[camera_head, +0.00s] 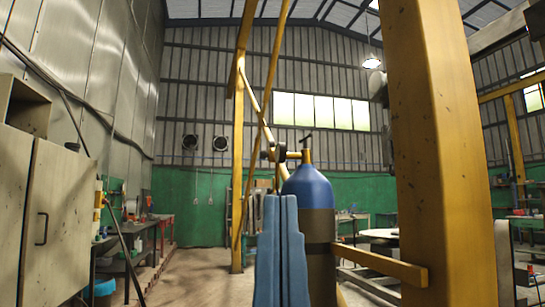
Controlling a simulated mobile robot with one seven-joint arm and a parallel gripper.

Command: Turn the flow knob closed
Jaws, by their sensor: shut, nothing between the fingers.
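A gas cylinder (320,245) with a blue domed top and a dark body stands upright at the centre. A brass-coloured valve (306,157) sits on its top with a dark handle (307,138) above it. A dark round fitting (270,154) is at the valve's left. I cannot tell for sure which dark part is the flow knob. My gripper (281,203) shows as two blue-grey fingers pointing up, pressed together and empty. It is in front of the cylinder's left side, below the valve, and hides part of the cylinder. It appears apart from the valve parts.
A thick yellow column (445,150) stands close on the right, with a yellow bar (380,264) reaching from it across the cylinder. A beige cabinet (55,220) and a workbench (150,238) are on the left. Open floor (205,275) lies between the bench and my gripper.

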